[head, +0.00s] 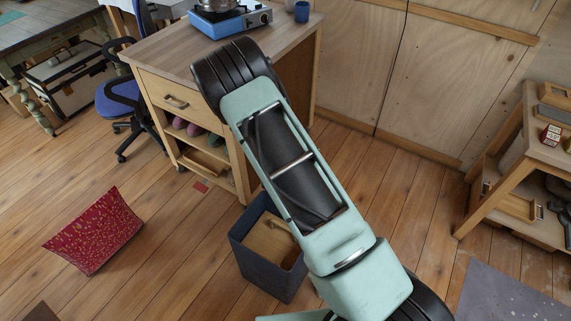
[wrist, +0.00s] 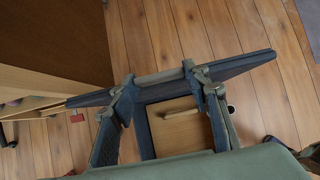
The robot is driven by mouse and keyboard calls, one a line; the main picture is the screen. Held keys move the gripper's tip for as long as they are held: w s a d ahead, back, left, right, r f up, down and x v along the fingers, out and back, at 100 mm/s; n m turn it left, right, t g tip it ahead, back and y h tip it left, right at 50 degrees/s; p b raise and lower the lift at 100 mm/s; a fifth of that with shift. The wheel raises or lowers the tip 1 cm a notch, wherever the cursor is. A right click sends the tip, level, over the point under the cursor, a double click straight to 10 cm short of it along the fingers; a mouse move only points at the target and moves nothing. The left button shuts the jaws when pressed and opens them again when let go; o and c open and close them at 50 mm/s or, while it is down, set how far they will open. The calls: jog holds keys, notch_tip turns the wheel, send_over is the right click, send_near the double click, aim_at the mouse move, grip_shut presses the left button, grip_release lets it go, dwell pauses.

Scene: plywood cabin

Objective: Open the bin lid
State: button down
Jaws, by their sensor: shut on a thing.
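The dark blue bin (head: 265,268) stands on the floor beside the wooden cabinet, partly behind my arm. Its top is open in the head view, and a light wooden piece (head: 268,240) shows inside. The wrist view also shows this wooden piece (wrist: 180,132), with a bar across it, below my gripper. My gripper (wrist: 160,76) is shut on a dark blue panel (wrist: 248,66), seen nearly edge-on; it looks like the bin lid. My arm hides the gripper and this panel in the head view.
The wooden cabinet (head: 160,88) carries a blue stove (head: 230,20) and a cup (head: 301,11). A red patterned cushion (head: 95,230) lies on the floor at left. A wooden shelf unit (head: 520,170) stands at right, near a grey mat (head: 510,295). Floor between them is clear.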

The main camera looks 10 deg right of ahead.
jog(key=shift+w+d, duration=0.1)
jog(key=shift+d, duration=0.1)
jog(key=c, duration=1.1)
grip_release()
jog(key=shift+a, duration=0.1)
jog(key=v, duration=1.2)
